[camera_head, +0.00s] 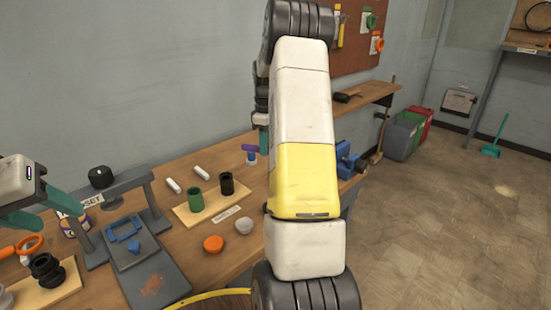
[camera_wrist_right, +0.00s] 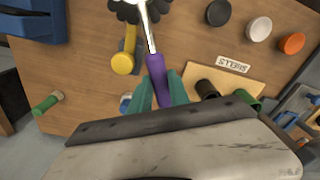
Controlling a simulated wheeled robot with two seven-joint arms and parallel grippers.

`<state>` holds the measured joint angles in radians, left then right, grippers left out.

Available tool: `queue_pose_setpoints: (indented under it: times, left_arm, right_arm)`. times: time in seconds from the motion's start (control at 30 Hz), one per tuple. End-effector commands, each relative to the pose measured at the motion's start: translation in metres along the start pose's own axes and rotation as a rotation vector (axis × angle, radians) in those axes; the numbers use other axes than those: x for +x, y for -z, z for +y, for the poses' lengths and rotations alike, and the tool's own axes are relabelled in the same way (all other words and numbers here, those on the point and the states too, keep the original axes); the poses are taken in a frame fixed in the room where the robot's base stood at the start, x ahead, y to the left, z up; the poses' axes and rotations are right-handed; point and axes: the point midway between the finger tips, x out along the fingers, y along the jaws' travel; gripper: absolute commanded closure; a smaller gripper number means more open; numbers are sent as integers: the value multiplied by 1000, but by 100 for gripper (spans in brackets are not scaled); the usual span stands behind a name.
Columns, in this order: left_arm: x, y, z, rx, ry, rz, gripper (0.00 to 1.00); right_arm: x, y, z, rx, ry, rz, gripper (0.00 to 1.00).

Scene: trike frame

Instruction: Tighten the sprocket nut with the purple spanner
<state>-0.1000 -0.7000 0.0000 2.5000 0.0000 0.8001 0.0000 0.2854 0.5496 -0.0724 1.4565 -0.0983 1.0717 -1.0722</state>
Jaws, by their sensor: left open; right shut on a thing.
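The purple spanner (camera_wrist_right: 158,80) has a purple handle and a bright shaft. My right gripper (camera_wrist_right: 160,90) is shut on the handle in the right wrist view. The shaft runs up to a dark toothed sprocket (camera_wrist_right: 128,10) at the top edge. The spanner's head is cut off or washed out there, so I cannot tell whether it sits on the nut. In the head view my right arm hides most of that gripper and the sprocket. My left gripper (camera_head: 42,208) is open and empty at the left edge, above the bench's left end.
The wooden bench (camera_head: 200,240) holds a board with a green cup (camera_head: 195,199) and a black cup (camera_head: 226,183). An orange cap (camera_head: 213,243) and a pale cap (camera_head: 243,225) lie nearer. A blue vise (camera_head: 347,160) is right of my arm. A yellow part (camera_wrist_right: 123,62) is beside the spanner.

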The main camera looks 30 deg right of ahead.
Motion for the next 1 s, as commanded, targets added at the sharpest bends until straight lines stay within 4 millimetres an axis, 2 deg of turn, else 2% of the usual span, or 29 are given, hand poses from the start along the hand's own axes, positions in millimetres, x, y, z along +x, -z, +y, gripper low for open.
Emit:
queue_pose_setpoints:
  times: [1.0]
  left_arm:
    - [0,0,0,0,0,0,50]
  right_arm:
    - [-31,1,0,0,-2,1,100]
